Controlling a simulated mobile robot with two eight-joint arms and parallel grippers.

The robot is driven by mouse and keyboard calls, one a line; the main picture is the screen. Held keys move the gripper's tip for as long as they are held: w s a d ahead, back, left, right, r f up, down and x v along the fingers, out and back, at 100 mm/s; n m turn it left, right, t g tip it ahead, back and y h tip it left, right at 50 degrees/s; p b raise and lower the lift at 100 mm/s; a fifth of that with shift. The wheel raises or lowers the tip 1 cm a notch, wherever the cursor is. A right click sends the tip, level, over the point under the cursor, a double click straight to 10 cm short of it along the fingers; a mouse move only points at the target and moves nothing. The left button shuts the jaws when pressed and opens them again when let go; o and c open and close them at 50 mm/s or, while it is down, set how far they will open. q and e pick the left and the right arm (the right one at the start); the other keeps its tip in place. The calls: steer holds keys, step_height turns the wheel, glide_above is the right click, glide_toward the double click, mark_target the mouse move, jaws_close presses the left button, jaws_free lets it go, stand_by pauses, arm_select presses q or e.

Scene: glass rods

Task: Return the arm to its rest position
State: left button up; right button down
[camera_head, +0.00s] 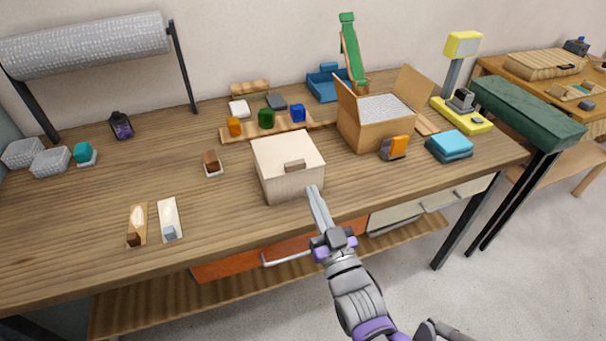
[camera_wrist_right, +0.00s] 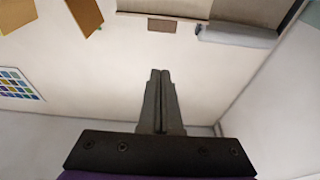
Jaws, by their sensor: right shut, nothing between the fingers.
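My right gripper (camera_head: 314,198) reaches up from the bottom of the head view. Its fingertips show at the front right corner of the pale wooden box (camera_head: 287,170), near the table's front edge; I cannot tell whether they touch it. My left gripper is not in view.
The wooden table (camera_head: 80,235) holds an open cardboard box (camera_head: 372,133), blue cloths (camera_head: 449,146), a yellow device (camera_head: 462,115) and a row of coloured pieces. Orange (camera_head: 235,268) and white drawers sit under its front edge.

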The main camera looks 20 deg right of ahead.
step_height(320, 180, down, 10)
steer(key=s+g, duration=0.2)
steer(key=g, duration=0.5)
steer(key=s+d+f+g, duration=0.2)
steer(key=s+f+g, duration=0.65)
steer(key=s, duration=0.55)
step_height(320, 180, up, 12)
steer(key=w+p, duration=0.1)
steer(key=p, duration=1.1)
steer(key=shift+r+h, duration=0.25)
steer(key=shift+h, duration=0.15)
